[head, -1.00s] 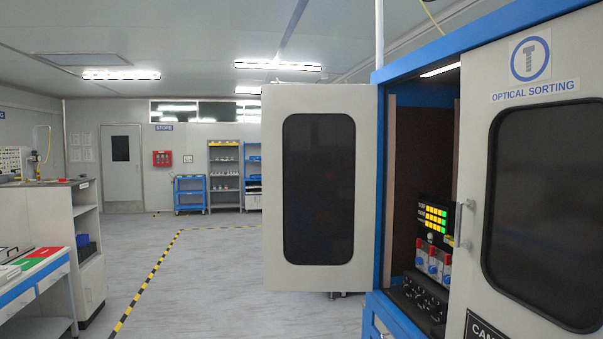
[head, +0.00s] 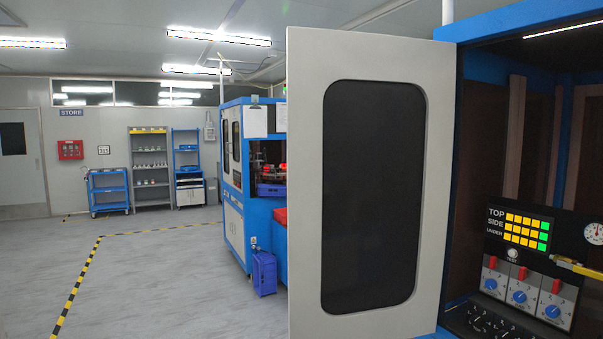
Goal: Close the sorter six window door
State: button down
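The sorter's window door (head: 305,180) stands swung open, out to the left of the cabinet opening. It is a pale grey panel with a dark rounded window (head: 373,195). Its right edge meets the blue frame of the optical sorter (head: 520,24). Through the opening I see the control panel with yellow and green lights (head: 524,231), red switches and blue knobs. My gripper is not in view. No handle shows on the visible face of the door.
Another blue and white machine (head: 233,175) stands behind the door, with a blue container (head: 264,272) on the floor beside it. A blue trolley (head: 108,191) and grey shelf (head: 151,166) line the back wall. The floor (head: 170,285) at left is clear, with yellow-black tape.

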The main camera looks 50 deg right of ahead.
aim_at(371, 117)
jog(key=i, duration=2.85)
jog(key=z, duration=2.3)
jog(key=i, duration=0.2)
jog(key=u, duration=0.1)
